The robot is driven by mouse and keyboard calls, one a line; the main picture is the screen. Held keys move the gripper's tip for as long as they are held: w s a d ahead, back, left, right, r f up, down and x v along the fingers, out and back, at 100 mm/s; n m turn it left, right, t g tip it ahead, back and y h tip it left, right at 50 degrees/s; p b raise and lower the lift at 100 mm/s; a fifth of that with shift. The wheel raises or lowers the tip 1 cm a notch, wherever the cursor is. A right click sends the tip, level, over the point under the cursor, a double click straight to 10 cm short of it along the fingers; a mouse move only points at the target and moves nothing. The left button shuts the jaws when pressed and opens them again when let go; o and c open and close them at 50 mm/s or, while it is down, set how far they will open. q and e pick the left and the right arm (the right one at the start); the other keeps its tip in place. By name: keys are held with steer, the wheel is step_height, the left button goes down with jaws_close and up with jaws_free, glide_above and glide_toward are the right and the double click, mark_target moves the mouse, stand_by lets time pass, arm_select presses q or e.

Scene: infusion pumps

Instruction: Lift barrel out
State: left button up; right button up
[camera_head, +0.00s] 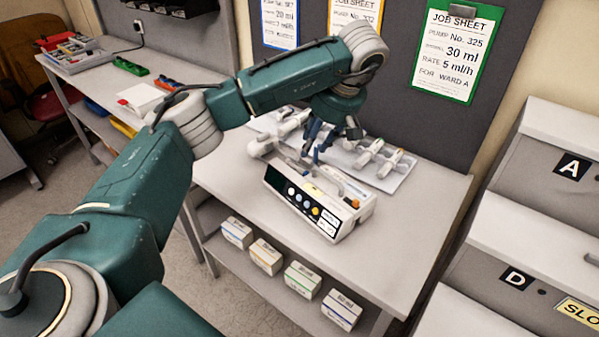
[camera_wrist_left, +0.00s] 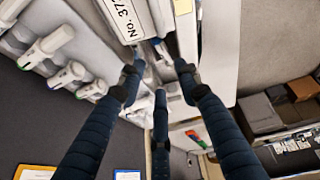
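The infusion pump (camera_head: 320,203), a white box with a dark front panel and coloured buttons, stands on the table. A slim pale barrel (camera_wrist_left: 160,50) lies along the pump's top, partly hidden by my fingers. My left gripper (camera_head: 322,150) points down over the top of the pump. In the left wrist view its three dark blue fingers (camera_wrist_left: 159,78) are spread apart, with the barrel near the gap between their tips. Contact is not clear. My right gripper is not in view.
A white tray (camera_head: 408,172) with several syringes lies behind the pump. Several small boxes (camera_head: 302,280) stand on the shelf below. Job sheets (camera_head: 455,50) hang on the dark panel behind. Drawers labelled A and D (camera_head: 530,230) stand right. The table's right front is clear.

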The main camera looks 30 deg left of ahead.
mark_target(300, 168)
arm_select(q)
steer(key=x, duration=0.4)
steer(key=shift+w+f, duration=0.1)
steer(key=shift+w, duration=0.05)
steer(key=shift+a+f, duration=0.35)
steer(key=shift+f, duration=0.15)
steer(key=p+x, duration=0.2)
steer(key=x, duration=0.3)
steer(key=shift+s+f, duration=0.2)
steer(key=shift+f, duration=0.05)
steer(key=c, duration=0.5)
